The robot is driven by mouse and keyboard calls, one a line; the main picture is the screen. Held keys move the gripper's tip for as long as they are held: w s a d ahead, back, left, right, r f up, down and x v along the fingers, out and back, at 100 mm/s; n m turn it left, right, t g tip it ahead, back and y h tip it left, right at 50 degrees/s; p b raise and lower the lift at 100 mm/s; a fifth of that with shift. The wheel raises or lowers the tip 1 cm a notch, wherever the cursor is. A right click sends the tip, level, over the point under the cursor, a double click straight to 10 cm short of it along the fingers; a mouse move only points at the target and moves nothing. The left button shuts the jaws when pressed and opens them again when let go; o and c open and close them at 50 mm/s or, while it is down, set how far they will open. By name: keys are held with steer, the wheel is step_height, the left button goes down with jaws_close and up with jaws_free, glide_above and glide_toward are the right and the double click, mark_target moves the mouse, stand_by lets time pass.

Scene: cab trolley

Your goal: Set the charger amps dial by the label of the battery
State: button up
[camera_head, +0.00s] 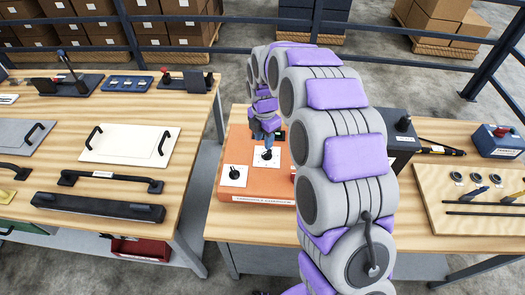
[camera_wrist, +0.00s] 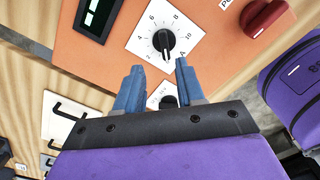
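The orange charger (camera_head: 262,186) lies on the right wooden table, largely behind my arm. In the wrist view its amps dial is a black knob (camera_wrist: 163,40) on a white square plate with numbers up to 10 and an "A". A pale mark shows on the knob's lower side; I cannot tell its exact setting. My gripper (camera_wrist: 157,68) is open and empty, its two blue fingers just short of the knob, one to each side below it. In the head view the gripper (camera_head: 268,140) is over the dial's plate. No readable battery label shows.
A second dial (camera_head: 235,172) sits on the charger's left. A dark display (camera_wrist: 97,18) and a red knob (camera_wrist: 265,15) flank the amps dial. A dark box (camera_head: 399,142), possibly the battery, stands right of my arm. A tool board (camera_head: 432,190) lies farther right.

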mark_target(267, 152)
steer(key=d+f, duration=0.1)
steer(key=f, duration=0.1)
steer(key=d+f, duration=0.1)
steer(key=f, duration=0.1)
steer(key=shift+d+f+b, duration=0.15)
steer(key=shift+d+b, duration=0.05)
steer(key=shift+b, duration=0.15)
steer(key=shift+f, duration=0.4)
steer(key=shift+a+f, duration=0.2)
steer(key=shift+f, duration=0.05)
steer(key=shift+a+f, duration=0.25)
steer(key=shift+a, duration=0.65)
steer(key=shift+d+r, duration=0.15)
steer(key=shift+d, duration=0.7)
steer(key=c, duration=0.4)
steer(key=shift+a, duration=0.1)
jaws_close()
steer(key=shift+a, duration=0.25)
